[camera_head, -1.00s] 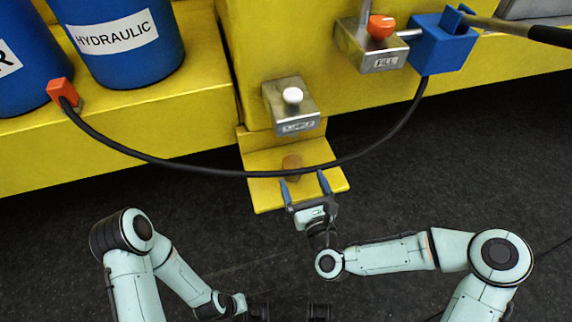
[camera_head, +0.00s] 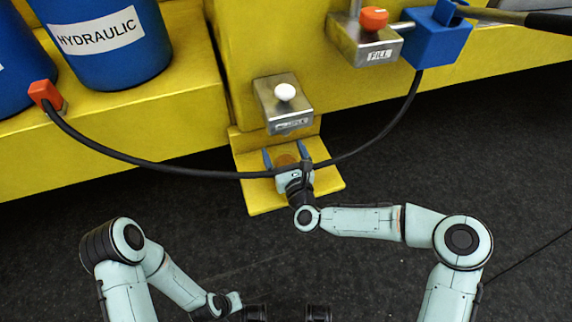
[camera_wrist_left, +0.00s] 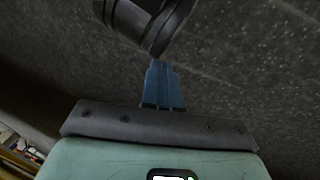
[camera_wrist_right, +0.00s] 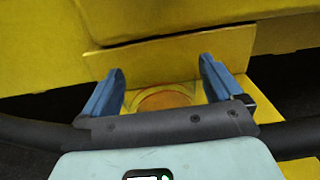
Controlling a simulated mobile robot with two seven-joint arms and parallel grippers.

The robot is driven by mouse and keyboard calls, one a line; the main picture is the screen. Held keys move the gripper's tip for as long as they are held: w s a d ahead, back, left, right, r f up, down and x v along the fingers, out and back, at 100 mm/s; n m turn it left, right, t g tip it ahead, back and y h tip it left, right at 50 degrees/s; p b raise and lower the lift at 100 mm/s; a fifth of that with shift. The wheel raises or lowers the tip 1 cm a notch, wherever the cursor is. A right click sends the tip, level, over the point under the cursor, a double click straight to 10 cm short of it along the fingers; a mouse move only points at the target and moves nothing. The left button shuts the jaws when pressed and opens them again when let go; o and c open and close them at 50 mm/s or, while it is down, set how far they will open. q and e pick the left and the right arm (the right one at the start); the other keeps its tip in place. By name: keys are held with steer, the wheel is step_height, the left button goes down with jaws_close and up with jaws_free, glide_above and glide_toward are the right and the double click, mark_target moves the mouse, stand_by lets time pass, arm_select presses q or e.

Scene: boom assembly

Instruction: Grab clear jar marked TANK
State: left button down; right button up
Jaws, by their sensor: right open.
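A small round brownish-amber thing (camera_head: 286,161), perhaps the clear jar, stands on the yellow ledge (camera_head: 262,197) below the sample valve. I cannot read a TANK mark on it. My right gripper (camera_head: 286,154) is open, with a blue finger on either side of it. In the right wrist view the amber circle (camera_wrist_right: 168,99) with a pale clear rim lies between the open fingers (camera_wrist_right: 161,66), partly hidden by the gripper body. My left gripper (camera_wrist_left: 163,85) is shut and empty in the left wrist view, low over the dark floor.
A black hose (camera_head: 150,166) sags across the ledge at my right gripper. The sample valve (camera_head: 284,106) with a white knob sits just above. The fill valve (camera_head: 364,42), blue block (camera_head: 437,42) and blue HYDRAULIC drum (camera_head: 105,45) are around it. Dark floor is clear.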

steer(key=shift+r, duration=0.1)
steer(key=c, duration=1.2)
